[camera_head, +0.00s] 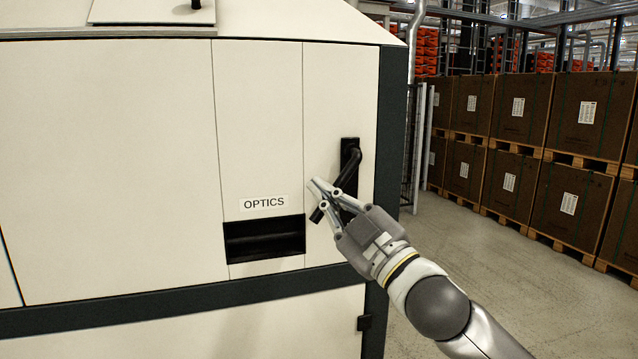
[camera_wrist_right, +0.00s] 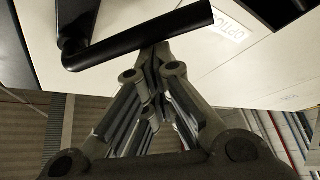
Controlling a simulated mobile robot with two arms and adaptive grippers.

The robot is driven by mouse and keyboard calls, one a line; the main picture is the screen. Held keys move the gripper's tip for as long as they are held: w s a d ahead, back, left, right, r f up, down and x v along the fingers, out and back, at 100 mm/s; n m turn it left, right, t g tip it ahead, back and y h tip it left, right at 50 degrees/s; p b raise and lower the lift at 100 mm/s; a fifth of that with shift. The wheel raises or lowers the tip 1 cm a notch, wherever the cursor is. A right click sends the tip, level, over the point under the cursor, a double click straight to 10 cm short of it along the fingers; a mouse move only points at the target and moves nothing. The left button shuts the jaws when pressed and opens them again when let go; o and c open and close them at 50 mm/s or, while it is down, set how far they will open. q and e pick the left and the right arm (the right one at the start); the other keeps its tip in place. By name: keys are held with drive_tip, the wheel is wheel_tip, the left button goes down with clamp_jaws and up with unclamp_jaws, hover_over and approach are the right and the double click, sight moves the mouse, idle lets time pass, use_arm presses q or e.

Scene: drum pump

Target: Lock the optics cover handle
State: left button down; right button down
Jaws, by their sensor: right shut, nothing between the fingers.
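The optics cover handle (camera_head: 351,168) is a black lever on a dark upright plate at the right of the cream cabinet front. It slants down and left, turned away from its plate. In the right wrist view the handle (camera_wrist_right: 145,35) crosses the top, just beyond the fingertips. My right gripper (camera_head: 316,184) is shut and empty, its fingers in front of the handle's lower part and hiding some of it. In the right wrist view the gripper (camera_wrist_right: 155,52) has its tips together beside the lever; I cannot tell whether they touch it. My left gripper is not in view.
The optics cover panel (camera_head: 258,120) carries an "OPTICS" label (camera_head: 264,203) above a black recess (camera_head: 264,239). The cabinet's dark corner post (camera_head: 392,130) stands right of the handle. Stacked brown boxes (camera_head: 520,110) stand on pallets farther right, with open floor before them.

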drive_tip(key=shift+w+d+f, duration=0.2)
drive_tip(key=shift+d+f, duration=0.3)
drive_tip(key=shift+d, duration=0.25)
drive_tip(key=shift+w+d+f, duration=0.25)
drive_tip(key=shift+d+f, duration=0.25)
drive_tip(key=shift+d, duration=0.2)
drive_tip(key=shift+w+d+f, duration=0.2)
drive_tip(key=shift+d+f, duration=0.3)
drive_tip(key=shift+d, duration=0.25)
